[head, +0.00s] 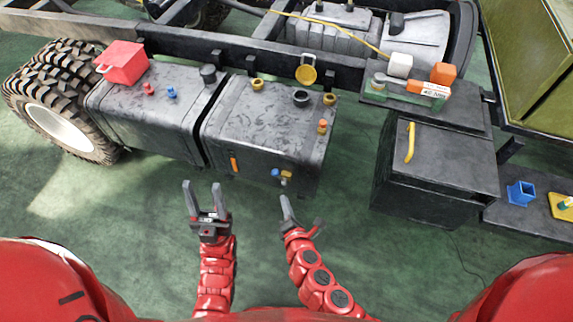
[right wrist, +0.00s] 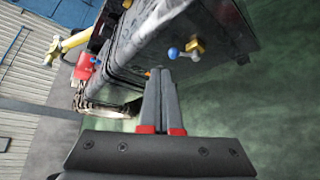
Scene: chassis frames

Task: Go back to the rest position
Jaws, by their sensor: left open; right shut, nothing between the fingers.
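My left gripper (head: 205,200) is open and empty in the head view, its two fingers pointing up toward the dark tanks. It hangs in front of the tanks, apart from them. My right gripper (head: 286,208) is to the right of it, in front of the right tank (head: 262,125). In the right wrist view its fingers (right wrist: 160,90) lie together with nothing between them. Both red arms are in front of my body, over the green floor.
The left tank (head: 150,120) carries a red box (head: 124,62). A black box (head: 440,180) with a yellow handle (head: 410,143) stands to the right. A wheel (head: 60,105) is at the left. The green floor (head: 110,205) before my arms looks clear.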

